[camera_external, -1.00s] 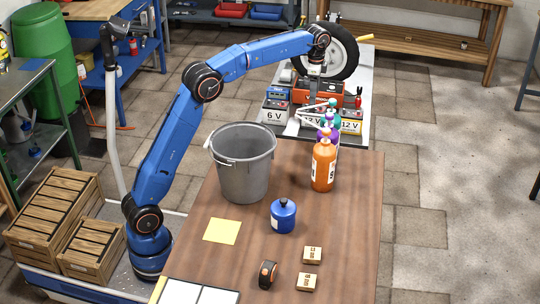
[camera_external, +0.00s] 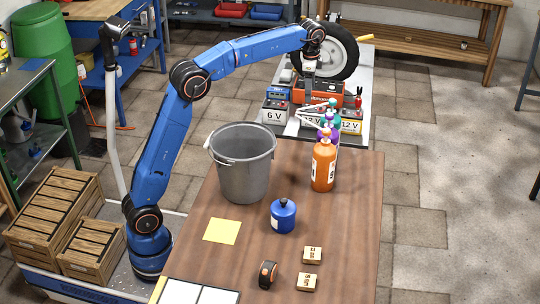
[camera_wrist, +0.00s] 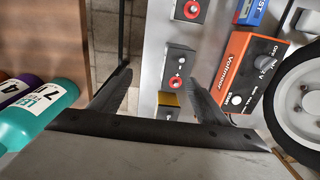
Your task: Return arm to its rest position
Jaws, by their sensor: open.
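My blue arm reaches from its base at the left, over the bucket side of the table, to the battery bench at the back. My gripper (camera_external: 308,108) points down above the bench, near the labelled batteries. In the wrist view its two dark fingers (camera_wrist: 162,88) are spread wide with nothing between them, so it is open and empty. Below the fingers are a grey box with a red knob (camera_wrist: 179,65) and the bench surface. An orange voltmeter (camera_wrist: 250,70) lies beside the right finger.
A black wheel (camera_external: 335,50) stands behind the gripper. Orange (camera_external: 324,165), purple and teal bottles stand at the table's back edge, close in front of it. A grey bucket (camera_external: 242,170) and a blue canister (camera_external: 283,216) stand on the table (camera_external: 350,230).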

